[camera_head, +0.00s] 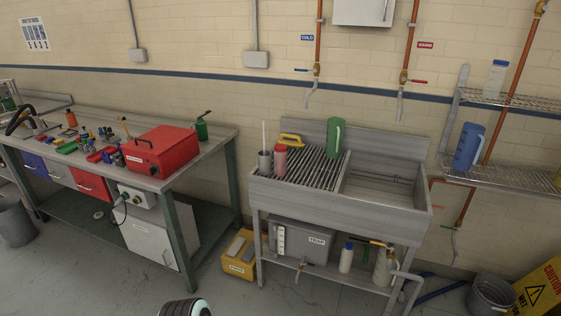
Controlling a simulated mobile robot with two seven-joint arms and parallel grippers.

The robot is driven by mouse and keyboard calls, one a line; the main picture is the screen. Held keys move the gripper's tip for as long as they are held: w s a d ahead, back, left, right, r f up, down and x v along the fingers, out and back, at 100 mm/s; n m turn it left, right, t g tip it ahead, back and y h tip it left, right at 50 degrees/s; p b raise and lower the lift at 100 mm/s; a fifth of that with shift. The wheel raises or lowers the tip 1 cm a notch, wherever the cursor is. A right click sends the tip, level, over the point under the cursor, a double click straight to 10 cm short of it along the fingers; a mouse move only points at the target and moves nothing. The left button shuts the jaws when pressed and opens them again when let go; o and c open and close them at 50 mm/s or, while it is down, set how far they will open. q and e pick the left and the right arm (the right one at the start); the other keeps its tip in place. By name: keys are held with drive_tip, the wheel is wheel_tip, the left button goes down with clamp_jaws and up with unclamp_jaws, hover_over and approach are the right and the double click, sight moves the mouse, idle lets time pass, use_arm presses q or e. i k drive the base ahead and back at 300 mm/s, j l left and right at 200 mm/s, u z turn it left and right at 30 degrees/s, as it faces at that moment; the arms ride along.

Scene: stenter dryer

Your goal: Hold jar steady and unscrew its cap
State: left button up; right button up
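No open jar stands out clearly as the task's jar. A white container with a blue cap (496,77) stands upright on the upper wire shelf at the right. A white bottle with a blue cap (346,258) stands on the low shelf under the sink. A pink container (280,159) stands on the slatted drainboard beside a grey cup (264,162). Which one is the jar, I cannot tell. Neither gripper shows; only a small rounded dark part, probably of my arm, shows at the bottom edge.
The metal sink (385,192) stands against the wall, with a green jug (335,136) on it. A workbench (210,150) at the left carries a red toolbox (160,153) and tools. A yellow caution sign (541,290) and bucket (491,297) stand at the lower right.

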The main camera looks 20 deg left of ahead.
sight(279, 158)
drive_tip(key=i+j+z, duration=0.15)
drive_tip(key=i+j, duration=0.2)
drive_tip(key=i+j+z, duration=0.1)
drive_tip(key=i+j, duration=0.25)
drive_tip(key=j, duration=0.2)
